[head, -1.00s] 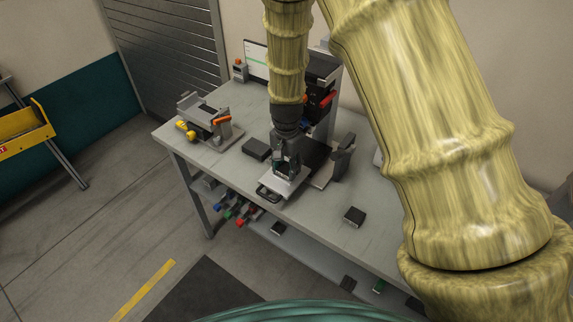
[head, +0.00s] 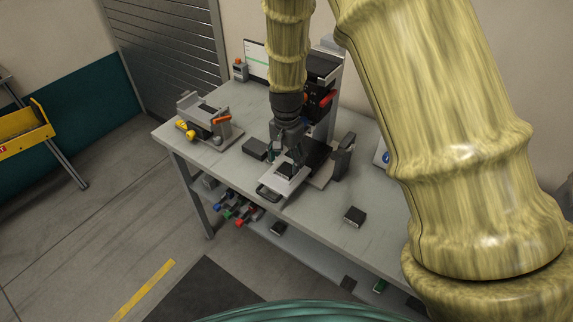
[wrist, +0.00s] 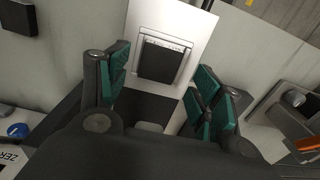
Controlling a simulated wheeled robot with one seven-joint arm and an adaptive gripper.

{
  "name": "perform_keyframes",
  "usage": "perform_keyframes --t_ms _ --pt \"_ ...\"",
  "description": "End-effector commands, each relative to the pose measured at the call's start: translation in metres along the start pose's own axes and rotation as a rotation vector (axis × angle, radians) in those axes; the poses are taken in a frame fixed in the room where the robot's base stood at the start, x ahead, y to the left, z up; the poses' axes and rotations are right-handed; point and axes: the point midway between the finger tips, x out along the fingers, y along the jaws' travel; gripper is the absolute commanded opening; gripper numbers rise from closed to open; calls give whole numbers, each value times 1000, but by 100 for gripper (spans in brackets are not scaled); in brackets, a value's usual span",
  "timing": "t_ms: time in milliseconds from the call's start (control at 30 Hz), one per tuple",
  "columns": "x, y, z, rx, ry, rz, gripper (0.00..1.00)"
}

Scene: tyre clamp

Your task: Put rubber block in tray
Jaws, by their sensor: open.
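The rubber block appears as a dark square block (wrist: 162,60) in the wrist view. It sits in the square recess of the pale tray (wrist: 190,20). In the head view the tray (head: 277,188) juts toward the table's front edge, and the dark block (head: 286,171) shows on it just below my gripper. My gripper (head: 285,158) is open and empty; its green-padded fingers stand wide apart in the wrist view (wrist: 160,92). The block lies beyond the fingertips there, apart from them. Whether it is fully flat in the recess is hard to tell.
A press-like machine (head: 322,95) stands behind the tray. A dark box (head: 254,148) lies left of the tray, and a grey clamp fixture (head: 205,118) stands farther left. A small black block (head: 354,215) lies on the right of the table. The front right tabletop is mostly clear.

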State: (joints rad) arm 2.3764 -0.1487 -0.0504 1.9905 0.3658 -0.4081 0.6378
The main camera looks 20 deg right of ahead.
Motion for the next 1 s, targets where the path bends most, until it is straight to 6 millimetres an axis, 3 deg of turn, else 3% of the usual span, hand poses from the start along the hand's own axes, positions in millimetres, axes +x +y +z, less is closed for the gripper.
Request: perform_keyframes --t_ms 600,1000 --pt "-79 0 0 -1 1 0 66" --pt "-99 0 0 0 0 1 66"
